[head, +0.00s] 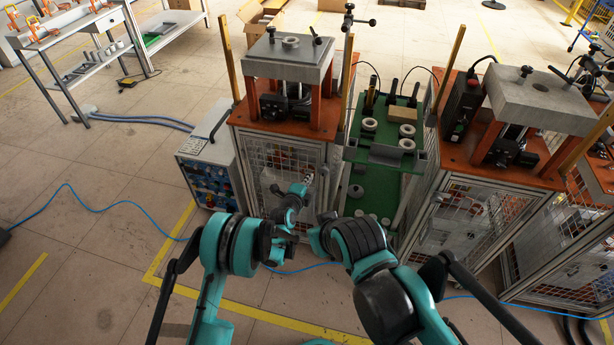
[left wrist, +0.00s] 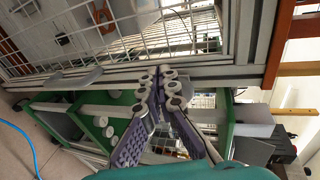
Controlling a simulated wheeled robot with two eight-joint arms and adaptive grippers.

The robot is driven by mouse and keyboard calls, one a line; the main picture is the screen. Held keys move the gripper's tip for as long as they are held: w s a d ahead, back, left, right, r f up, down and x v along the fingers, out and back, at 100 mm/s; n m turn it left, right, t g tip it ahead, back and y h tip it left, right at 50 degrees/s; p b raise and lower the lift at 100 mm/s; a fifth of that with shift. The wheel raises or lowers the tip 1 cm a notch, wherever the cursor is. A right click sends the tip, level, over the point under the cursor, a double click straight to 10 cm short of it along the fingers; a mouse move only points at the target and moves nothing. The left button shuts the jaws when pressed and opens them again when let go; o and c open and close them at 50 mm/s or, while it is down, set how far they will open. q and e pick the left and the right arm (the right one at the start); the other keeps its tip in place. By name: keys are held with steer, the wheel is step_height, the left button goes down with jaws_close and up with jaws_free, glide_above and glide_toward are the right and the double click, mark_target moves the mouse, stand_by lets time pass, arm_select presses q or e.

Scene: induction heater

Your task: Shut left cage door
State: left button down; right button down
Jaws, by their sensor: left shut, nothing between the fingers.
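The left cage door (head: 283,160) is a wire-mesh panel in a metal frame on the front of the left orange-topped station. Its mesh also fills the upper left of the left wrist view (left wrist: 62,45). I cannot tell whether the door is flush with its frame. My left gripper (head: 308,180) is in front of the right part of this cage front. In the left wrist view its fingers (left wrist: 165,85) are together and empty, in front of the metal frame bar; contact is unclear. My right arm reaches in from the lower right; its fingers cannot be made out.
A green shelf (head: 376,182) with pale round parts stands right of the left cage. A second caged station (head: 462,215) is further right. A grey control box (head: 206,165) stands at the left. Blue hoses lie on the floor; the floor at left is mostly clear.

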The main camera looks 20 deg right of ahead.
arm_select(q)
steer(key=shift+s+d+p+v, duration=0.3)
steer(key=shift+p+v, duration=0.25)
steer(key=shift+v, duration=3.8)
steer(key=w+a+r+n+y, duration=0.2)
steer(key=a+r+n, duration=0.3)
steer(key=a+r, duration=0.5)
steer(key=s+a+r+n+g+y, duration=0.1)
steer(key=s+a+r+n, duration=0.1)
steer(key=a+r+n, duration=0.3)
steer(key=s+a+r+n+y, duration=0.2)
steer(key=s+a+r, duration=0.1)
steer(key=a+r, duration=0.3)
steer(key=s+a+n+g+y, duration=0.3)
steer(key=s+a+n, duration=1.1)
steer(key=s+a, duration=0.7)
steer(key=s+y, duration=0.1)
steer(key=s, duration=0.1)
steer(key=shift+s+y, duration=0.3)
steer(key=shift+r, duration=0.1)
